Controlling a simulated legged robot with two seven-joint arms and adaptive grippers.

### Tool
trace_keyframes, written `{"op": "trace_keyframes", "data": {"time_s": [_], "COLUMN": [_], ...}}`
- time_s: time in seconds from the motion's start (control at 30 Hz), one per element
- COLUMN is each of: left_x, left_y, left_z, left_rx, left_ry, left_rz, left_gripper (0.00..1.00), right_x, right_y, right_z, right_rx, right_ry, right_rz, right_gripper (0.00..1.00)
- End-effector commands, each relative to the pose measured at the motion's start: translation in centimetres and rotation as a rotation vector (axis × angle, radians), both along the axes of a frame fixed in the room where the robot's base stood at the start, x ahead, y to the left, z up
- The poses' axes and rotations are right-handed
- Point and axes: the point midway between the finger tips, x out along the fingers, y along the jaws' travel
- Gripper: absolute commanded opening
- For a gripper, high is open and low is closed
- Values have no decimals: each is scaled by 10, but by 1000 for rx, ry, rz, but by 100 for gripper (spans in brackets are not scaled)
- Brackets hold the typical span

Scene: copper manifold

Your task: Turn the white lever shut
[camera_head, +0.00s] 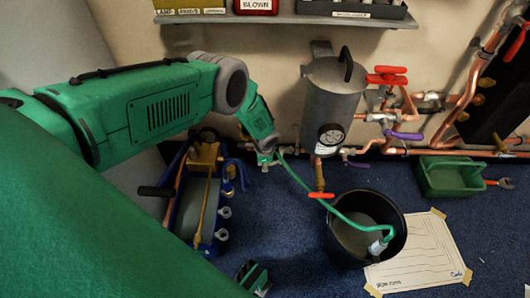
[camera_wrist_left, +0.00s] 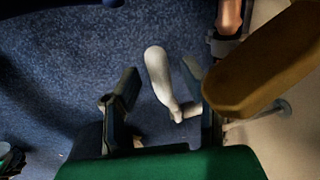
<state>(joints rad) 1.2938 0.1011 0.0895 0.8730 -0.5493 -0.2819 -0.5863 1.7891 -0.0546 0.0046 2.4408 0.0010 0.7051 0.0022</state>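The white lever (camera_wrist_left: 158,75) shows in the left wrist view as a pale, rounded handle. Its lower end bends toward the right finger. My left gripper (camera_wrist_left: 160,95) is open, with one dark finger on each side of the lever. The gap to the left finger is wide; I cannot tell whether the right finger touches the lever. In the head view my left gripper (camera_head: 266,158) reaches down by the wall pipes, left of the grey tank (camera_head: 333,100). I cannot make out the lever there.
A brown rounded block (camera_wrist_left: 262,60) and a copper pipe (camera_wrist_left: 229,16) are close on the gripper's right. A green hose (camera_head: 300,182) runs into a black bucket (camera_head: 335,245).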

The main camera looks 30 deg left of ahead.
Motion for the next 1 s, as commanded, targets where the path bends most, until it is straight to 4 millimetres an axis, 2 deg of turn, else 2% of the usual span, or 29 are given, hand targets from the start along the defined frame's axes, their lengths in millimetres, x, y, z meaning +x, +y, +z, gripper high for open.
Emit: {"op": "trace_keyframes", "data": {"time_s": [0.03, 0.1, 0.13, 0.37, 0.7, 1.0], "left_x": [0, 0, 0, 1, 4, 3], "left_y": [0, 0, 0, -1, -4, -5], "left_z": [0, 0, 0, 1, 13, 14], "left_rx": [0, 0, 0, 22, 202, 212], "left_ry": [0, 0, 0, 12, 121, 128], "left_rz": [0, 0, 0, -4, -3, -2], "left_gripper": [26, 2, 0, 0, 0, 0], "right_x": [0, 0, 0, 0, 0, 0], "right_y": [0, 0, 0, 0, 0, 0], "right_z": [0, 0, 0, 0, 0, 0], "right_rx": [0, 0, 0, 0, 0, 0], "right_ry": [0, 0, 0, 0, 0, 0], "right_rz": [0, 0, 0, 0, 0, 0], "right_gripper": [40, 40, 40, 40, 40, 40]}}
